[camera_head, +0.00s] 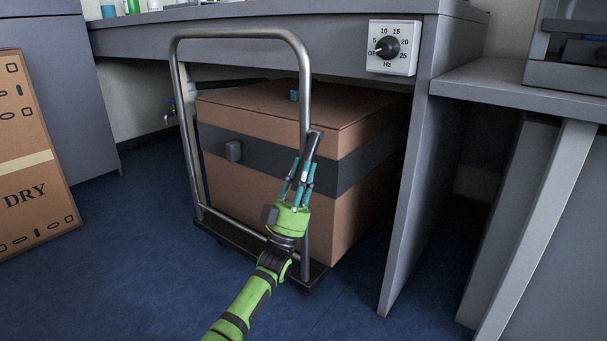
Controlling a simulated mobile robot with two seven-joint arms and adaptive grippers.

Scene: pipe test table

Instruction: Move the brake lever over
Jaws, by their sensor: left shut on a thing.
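My left gripper (304,165), green with teal fingers, is in front of the right post of a trolley's metal handle (242,34). Its fingers point up and are shut on a short dark bar (314,144) tilted beside the post. This bar looks like the brake lever, but the fingers hide its lower part and I cannot see how it is fixed. The trolley (240,238) has a dark low deck and carries a large brown box with a dark band (370,160). My right gripper is not in view.
The trolley stands partly under a grey table (270,37) with a dial (388,48) on its front. A table leg (407,220) is to the right of the box. A carton marked DRY (28,165) stands at left. Blue floor (130,260) is clear between carton and trolley.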

